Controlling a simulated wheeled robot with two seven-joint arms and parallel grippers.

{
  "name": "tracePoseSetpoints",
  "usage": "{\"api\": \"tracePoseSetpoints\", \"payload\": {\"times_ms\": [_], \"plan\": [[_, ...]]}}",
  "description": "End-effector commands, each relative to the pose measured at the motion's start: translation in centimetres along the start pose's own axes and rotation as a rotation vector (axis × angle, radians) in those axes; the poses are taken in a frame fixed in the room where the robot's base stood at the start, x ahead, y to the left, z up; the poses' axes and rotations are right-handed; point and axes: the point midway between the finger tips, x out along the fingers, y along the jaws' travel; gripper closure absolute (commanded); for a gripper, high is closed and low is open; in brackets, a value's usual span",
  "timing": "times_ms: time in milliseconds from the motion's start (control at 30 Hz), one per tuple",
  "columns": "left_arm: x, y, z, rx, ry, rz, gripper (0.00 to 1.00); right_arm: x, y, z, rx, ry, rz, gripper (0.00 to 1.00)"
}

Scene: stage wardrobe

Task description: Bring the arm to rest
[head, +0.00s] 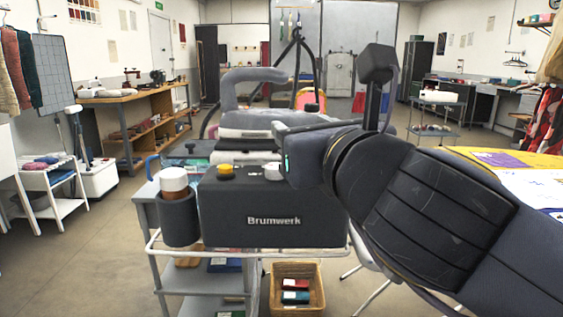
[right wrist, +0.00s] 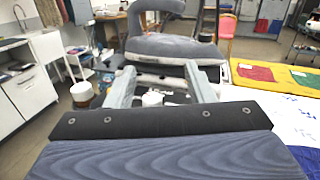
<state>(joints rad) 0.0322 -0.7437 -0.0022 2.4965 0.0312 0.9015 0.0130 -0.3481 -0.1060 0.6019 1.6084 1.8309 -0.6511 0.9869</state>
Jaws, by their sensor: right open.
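My right arm (head: 425,205) comes in from the right of the head view and reaches over the near end of a grey cart (head: 172,279). Its fingers are hard to make out there. In the right wrist view my right gripper (right wrist: 164,82) is open, with its two grey fingers apart and nothing held between them. The fingers point toward a grey padded pressing form (right wrist: 172,47), which also shows behind the arm in the head view (head: 236,90). My left gripper is in neither view.
On the cart stand a dark Brumwerk box (head: 270,208) and a cup holder (head: 178,219) with a white-capped bottle (head: 173,181). A basket (head: 297,291) is below. A table with patterned cloth (head: 530,183) is at right.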

Motion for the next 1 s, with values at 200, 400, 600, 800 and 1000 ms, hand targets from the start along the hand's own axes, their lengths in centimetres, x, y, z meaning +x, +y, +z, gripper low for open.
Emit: {"api": "tracePoseSetpoints", "payload": {"times_ms": [200,400,600,800,1000], "plan": [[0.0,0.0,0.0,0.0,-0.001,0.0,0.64,-0.3,-1.5,0.1,-0.202,-0.081,-0.017,0.51],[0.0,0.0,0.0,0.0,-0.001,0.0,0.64,-0.9,-2.8,-0.5,-0.49,-0.158,-0.022,0.51],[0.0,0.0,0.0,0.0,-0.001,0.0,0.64,-2.3,-3.8,-3.7,-0.949,-0.206,0.02,0.51],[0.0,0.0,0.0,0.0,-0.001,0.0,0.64,-5.7,-5.0,-14.5,-1.614,-0.136,0.25,0.51],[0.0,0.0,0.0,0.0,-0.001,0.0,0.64,-11.4,-6.6,-27.0,-2.045,-0.012,0.653,0.51]]}}
